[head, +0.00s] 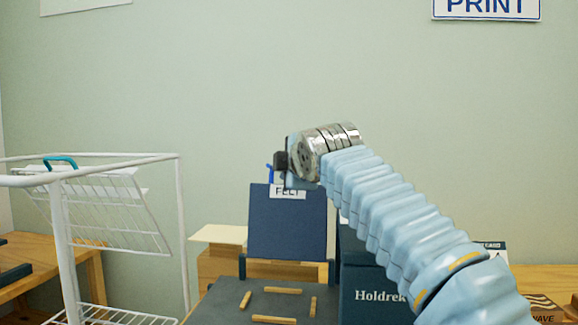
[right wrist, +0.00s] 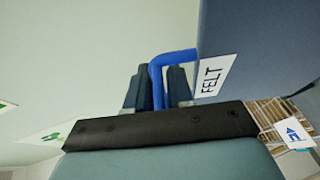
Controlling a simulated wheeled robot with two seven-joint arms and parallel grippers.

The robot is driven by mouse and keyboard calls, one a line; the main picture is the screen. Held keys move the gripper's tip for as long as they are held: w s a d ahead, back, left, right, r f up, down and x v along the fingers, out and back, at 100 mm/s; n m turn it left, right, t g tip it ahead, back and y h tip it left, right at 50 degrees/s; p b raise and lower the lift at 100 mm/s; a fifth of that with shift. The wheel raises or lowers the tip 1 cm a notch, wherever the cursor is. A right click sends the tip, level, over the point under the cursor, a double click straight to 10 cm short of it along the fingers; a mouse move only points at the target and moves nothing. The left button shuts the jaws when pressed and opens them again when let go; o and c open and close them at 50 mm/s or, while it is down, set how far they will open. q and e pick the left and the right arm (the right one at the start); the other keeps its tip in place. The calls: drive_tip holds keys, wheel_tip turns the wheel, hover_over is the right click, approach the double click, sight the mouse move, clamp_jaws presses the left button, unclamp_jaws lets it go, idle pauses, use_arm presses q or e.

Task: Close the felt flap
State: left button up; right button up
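The dark blue felt flap (head: 287,228) stands raised and nearly upright in the head view, with a white FELT label at its top edge. Its label also shows in the right wrist view, beside the flap's blue face (right wrist: 255,45). A bright blue handle (right wrist: 178,57) sticks out from the flap's edge. My right gripper (right wrist: 158,88) is at this handle; its two dark fingers stand on either side of the handle's bar, which fills the narrow gap between them. In the head view the right gripper (head: 281,162) is at the flap's top, partly hidden. My left gripper is out of view.
A dark board (head: 215,302) with several wooden sticks lies in front of the flap. A dark teal Holdrek box (head: 372,295) stands close on the right, partly behind my right arm. A white wire rack (head: 183,230) stands on the left.

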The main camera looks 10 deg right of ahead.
drive_tip(key=shift+c, duration=0.4)
clamp_jaws()
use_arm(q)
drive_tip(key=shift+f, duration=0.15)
use_arm(e)
drive_tip(key=shift+s, duration=0.15)
drive_tip(key=shift+s+a+b, duration=0.25)
drive_tip(key=shift+s+b, duration=0.25)
drive_tip(key=shift+s, duration=0.05)
use_arm(q)
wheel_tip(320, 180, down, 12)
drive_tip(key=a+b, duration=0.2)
drive_tip(key=b, duration=0.9)
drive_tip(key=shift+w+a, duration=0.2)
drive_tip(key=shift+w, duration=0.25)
use_arm(e)
drive_tip(key=s+a+n+t, duration=0.1)
drive_tip(key=s+a+t, duration=0.1)
drive_tip(key=s, duration=0.7)
drive_tip(key=shift+a+f+t, duration=0.3)
drive_tip(key=shift+f+t, duration=0.1)
drive_tip(key=shift+f, duration=0.05)
